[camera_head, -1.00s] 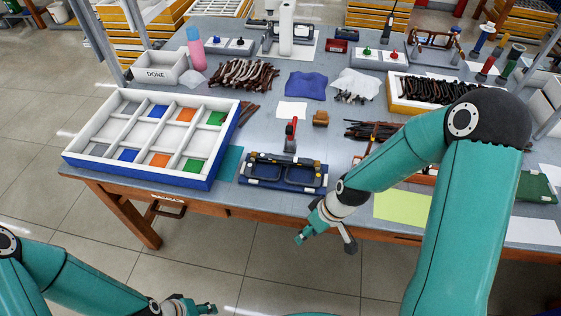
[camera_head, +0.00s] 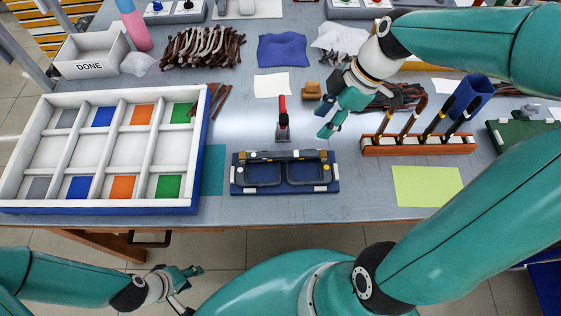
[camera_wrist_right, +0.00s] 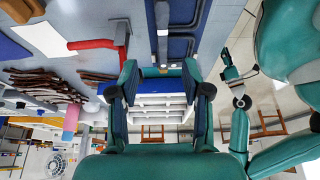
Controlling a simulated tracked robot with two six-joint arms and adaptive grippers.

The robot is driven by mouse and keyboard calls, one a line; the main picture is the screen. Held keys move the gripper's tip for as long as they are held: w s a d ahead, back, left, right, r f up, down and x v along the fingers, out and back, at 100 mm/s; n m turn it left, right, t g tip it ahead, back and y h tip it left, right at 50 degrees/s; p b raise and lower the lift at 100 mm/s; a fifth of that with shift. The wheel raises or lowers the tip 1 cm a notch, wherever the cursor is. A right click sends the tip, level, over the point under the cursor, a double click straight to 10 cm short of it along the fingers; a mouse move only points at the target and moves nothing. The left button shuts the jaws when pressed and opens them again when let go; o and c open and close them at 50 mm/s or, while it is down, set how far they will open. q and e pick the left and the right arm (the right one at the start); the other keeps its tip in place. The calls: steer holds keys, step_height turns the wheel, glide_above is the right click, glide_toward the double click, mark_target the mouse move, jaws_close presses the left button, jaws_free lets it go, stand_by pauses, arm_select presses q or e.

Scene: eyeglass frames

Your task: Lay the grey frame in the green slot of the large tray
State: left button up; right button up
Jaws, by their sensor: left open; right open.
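A dark grey eyeglass frame (camera_head: 286,174) lies on a blue holder (camera_head: 334,186) near the table's front edge; part of both shows at the top of the right wrist view. The large tray (camera_head: 203,180), white inside with blue outer walls, stands left of the holder. Its right column has a green patch at the far end (camera_head: 181,113) and another at the near end (camera_head: 168,186). My right gripper (camera_head: 328,116) is open and empty, above the table behind and right of the frame. My left gripper (camera_head: 190,283) is open and empty, in front of the table.
A red-handled tool (camera_head: 282,118) stands just behind the holder. An orange rack (camera_head: 420,147) with upright tools is to its right. A small brown block (camera_head: 311,89) sits near my right gripper. A yellow-green sheet (camera_head: 427,186) lies flat at the front right.

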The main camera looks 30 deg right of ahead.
glide_above(296, 153)
steer(key=s+d, duration=0.1)
steer(key=d, duration=0.2)
step_height(296, 153, down, 6)
steer(key=shift+a+f, duration=0.1)
steer(key=shift+f, duration=0.15)
steer(key=shift+a+x, duration=0.1)
steer(key=shift+x, duration=1.45)
steer(key=shift+a+x, duration=0.15)
steer(key=shift+x, duration=1.4)
steer(key=shift+s+r, duration=0.1)
steer(key=shift+s, duration=0.05)
jaws_close()
